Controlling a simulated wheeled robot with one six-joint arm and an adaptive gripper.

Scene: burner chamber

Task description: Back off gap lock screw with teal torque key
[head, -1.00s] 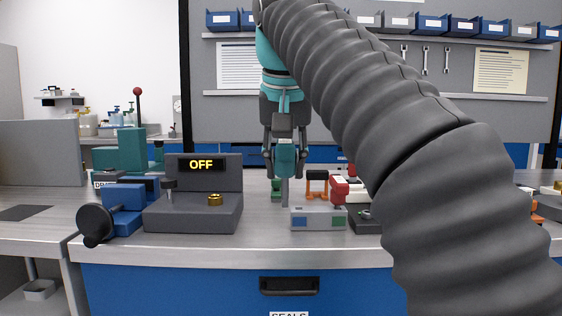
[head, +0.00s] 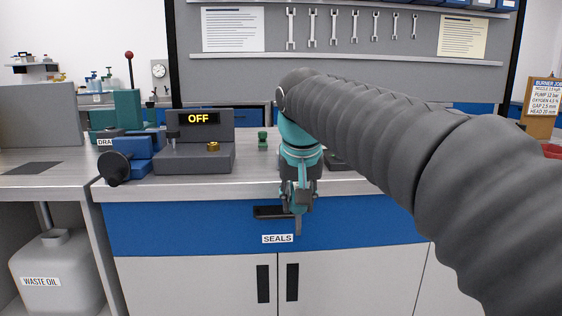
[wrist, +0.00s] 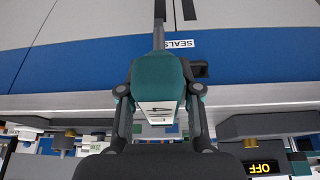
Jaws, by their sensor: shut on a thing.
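My gripper (head: 299,194) is shut on the teal torque key (wrist: 157,74). The key's teal handle with a white label sits between the fingers in the wrist view, and its grey shank (wrist: 158,36) extends away from the gripper. In the head view the shank (head: 298,224) points down, in front of the blue drawer marked SEALS (head: 220,225) and below the worktop edge. I cannot make out the gap lock screw in either view; my arm covers part of the bench.
A grey unit (head: 195,160) with a lit OFF display and a brass knob (head: 213,146) stands left on the worktop (head: 250,178). A blue block with a black handwheel (head: 116,168) is beside it. A small green item (head: 262,140) stands behind. A waste oil can (head: 58,272) is lower left.

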